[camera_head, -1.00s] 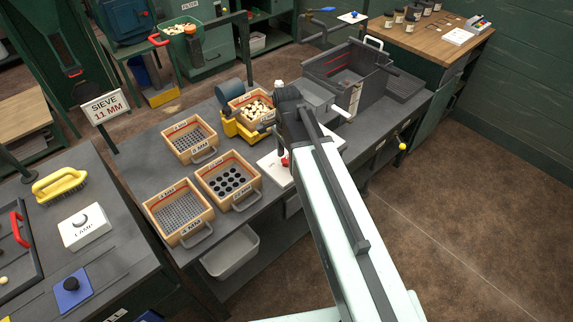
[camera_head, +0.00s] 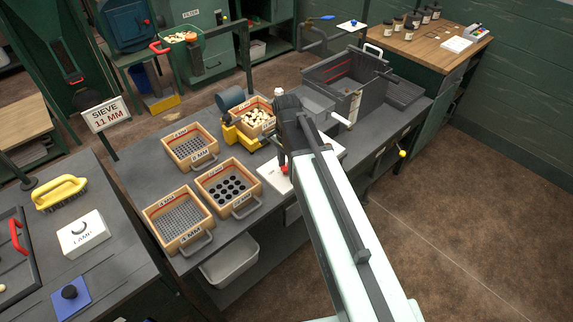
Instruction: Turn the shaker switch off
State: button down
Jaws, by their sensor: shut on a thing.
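The shaker has a yellow base (camera_head: 229,134). It bears a wooden sieve (camera_head: 256,118) holding pale pieces. To its right a white plate (camera_head: 268,174) lies on the bench, partly hidden by my arm. A small red switch lever (camera_head: 284,168) shows above the plate. My gripper (camera_head: 282,157) points down from the end of my arm and is shut on the lever. The fingertips are small and dark, and my arm covers the right side of the plate. I cannot tell which way the lever is set.
Several empty wooden sieves (camera_head: 228,187) stand on the bench left of my arm. A grey bin (camera_head: 345,72) stands behind to the right. The floor at right is clear.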

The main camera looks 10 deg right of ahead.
jog(key=n, duration=0.4)
jog(key=shift+n, duration=0.3)
jog(key=n, duration=0.3)
jog(key=shift+n, duration=0.3)
jog(key=n, duration=0.4)
jog(key=shift+n, duration=1.9)
jog(key=c, duration=1)
grip_release()
jog(key=shift+r, duration=0.15)
